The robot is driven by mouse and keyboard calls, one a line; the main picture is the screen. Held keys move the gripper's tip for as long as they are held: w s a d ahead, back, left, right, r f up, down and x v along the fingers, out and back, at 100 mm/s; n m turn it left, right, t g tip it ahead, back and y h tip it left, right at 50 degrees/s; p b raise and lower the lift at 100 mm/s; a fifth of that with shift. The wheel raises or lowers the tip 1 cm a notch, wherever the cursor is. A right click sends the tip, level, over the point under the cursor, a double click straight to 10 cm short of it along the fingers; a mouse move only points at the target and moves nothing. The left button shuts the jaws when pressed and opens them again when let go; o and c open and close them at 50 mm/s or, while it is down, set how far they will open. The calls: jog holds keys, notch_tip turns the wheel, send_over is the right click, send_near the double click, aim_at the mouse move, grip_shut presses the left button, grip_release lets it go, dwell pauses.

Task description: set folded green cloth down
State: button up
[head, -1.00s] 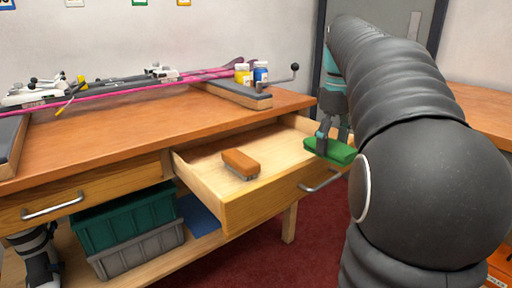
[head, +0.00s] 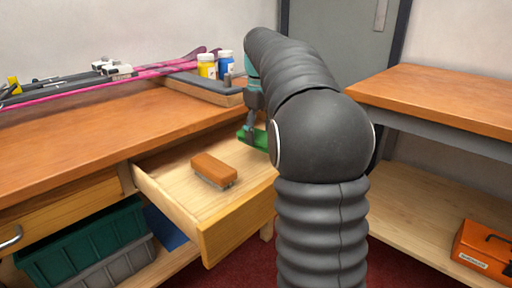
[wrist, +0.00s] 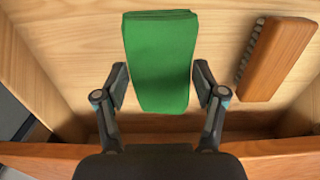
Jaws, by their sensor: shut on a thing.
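The folded green cloth (head: 262,138) is between the fingers of my gripper (head: 251,129), over the inside of the open drawer (head: 232,232). In the wrist view the cloth (wrist: 160,60) lies lengthwise between the two fingers of my gripper (wrist: 161,84), one at each long side. The gripper is shut on it. The pale wooden drawer floor (wrist: 80,40) shows around the cloth; I cannot tell whether the cloth touches it. In the head view my arm hides part of the cloth and the drawer's right side.
A wooden brush (head: 214,171) lies in the drawer; it is right of the cloth in the wrist view (wrist: 278,58). The bench top (head: 70,145) carries pink-edged skis (head: 150,71) and two jars (head: 207,66). Another bench (head: 440,95) stands at right. Drawer floor near the brush is bare.

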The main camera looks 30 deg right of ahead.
aim_at(257, 157)
jog(key=shift+w+a+f, duration=0.15)
jog(key=shift+w+f, duration=0.25)
jog(key=shift+w, duration=0.25)
jog(key=shift+f+b, duration=0.5)
jog(key=shift+f, duration=1.5)
jog(key=shift+f, duration=0.15)
jog(key=o, duration=1)
notch_tip(257, 157, up, 12)
jog(key=p, duration=0.3)
